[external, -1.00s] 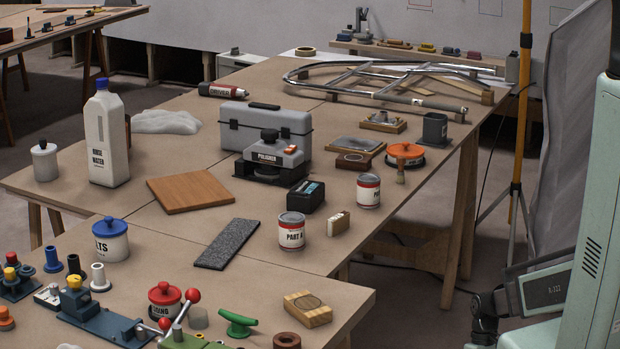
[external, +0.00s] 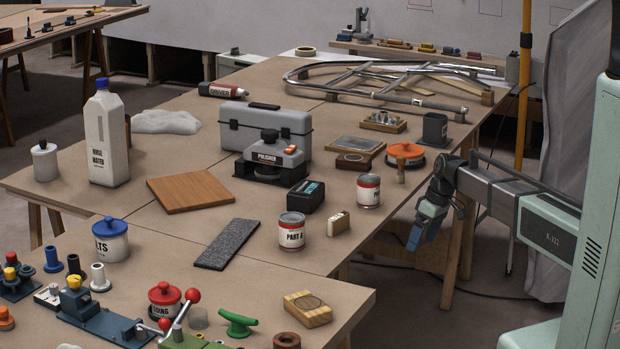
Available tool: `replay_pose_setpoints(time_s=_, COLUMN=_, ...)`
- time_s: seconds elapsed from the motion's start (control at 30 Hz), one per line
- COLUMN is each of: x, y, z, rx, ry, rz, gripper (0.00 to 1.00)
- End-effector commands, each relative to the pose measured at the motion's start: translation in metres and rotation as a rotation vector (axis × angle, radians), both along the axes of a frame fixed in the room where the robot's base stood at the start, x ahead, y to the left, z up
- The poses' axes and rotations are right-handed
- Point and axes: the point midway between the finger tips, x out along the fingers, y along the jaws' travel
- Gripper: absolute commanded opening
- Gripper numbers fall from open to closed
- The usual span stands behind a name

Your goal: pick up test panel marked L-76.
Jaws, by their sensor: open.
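No marking L-76 is legible, so I cannot tell which piece is the test panel. Flat pieces on the table include a dark grey speckled panel (external: 228,244), lying flat near the middle, and a brown wooden panel (external: 190,191) to its upper left. A smaller grey-topped flat piece (external: 355,146) lies farther back, beside a brown block (external: 353,161). My gripper (external: 424,240) is open and empty, pointing down off the table's right edge. It is well apart from all these pieces.
Two paint cans, the front one (external: 291,232) marked PART, stand between my gripper and the speckled panel, with a small block (external: 338,223) and a black box (external: 306,196). A polisher (external: 270,160) stands behind. The table is bare around the speckled panel.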

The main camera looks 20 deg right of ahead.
Motion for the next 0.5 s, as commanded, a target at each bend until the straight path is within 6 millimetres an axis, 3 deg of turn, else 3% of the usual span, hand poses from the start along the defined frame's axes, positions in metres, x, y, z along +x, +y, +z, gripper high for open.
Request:
replay_pose_setpoints(time_s=0.03, x=0.019, y=0.003, z=0.022, rx=0.005, ry=-0.030, rz=0.018, gripper=1.00)
replay_pose_setpoints(time_s=0.2, x=0.059, y=0.013, z=0.087, rx=0.016, ry=-0.108, rz=0.083, gripper=1.00)
replay_pose_setpoints(time_s=0.37, x=0.089, y=0.030, z=0.153, rx=0.021, ry=-0.170, rz=0.141, gripper=1.00)
replay_pose_setpoints(time_s=0.5, x=0.104, y=0.059, z=0.214, rx=0.013, ry=-0.199, rz=0.188, gripper=1.00)
